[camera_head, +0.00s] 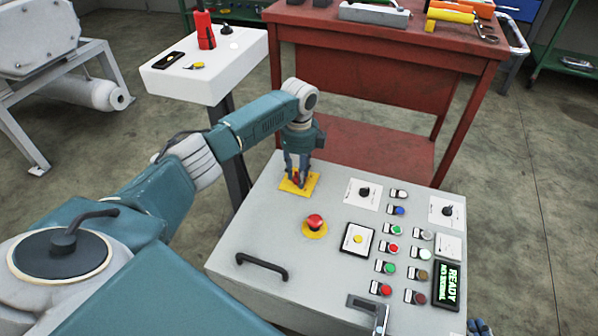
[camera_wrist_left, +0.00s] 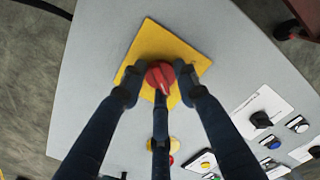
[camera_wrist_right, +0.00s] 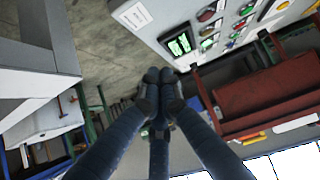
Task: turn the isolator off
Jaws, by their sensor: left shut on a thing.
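The isolator is a red rotary knob (camera_head: 296,177) on a yellow square plate (camera_head: 311,185), at the far left corner of the grey control panel (camera_head: 270,215). In the left wrist view the red knob (camera_wrist_left: 159,76) sits between my fingertips, with its pale pointer mark visible. My left gripper (camera_head: 298,175) reaches down from above and is shut on the knob. In the right wrist view my right gripper (camera_wrist_right: 158,90) has its fingertips together with nothing visible between them. It is away from the isolator, off the panel's lower right side.
A red emergency button (camera_head: 315,222) stands near the isolator. Several buttons, two black selectors (camera_head: 364,192) and a green display (camera_head: 447,285) fill the right side. A handle (camera_head: 262,266) is at the front left. A red workbench (camera_head: 350,95) and white stand (camera_head: 215,75) are behind.

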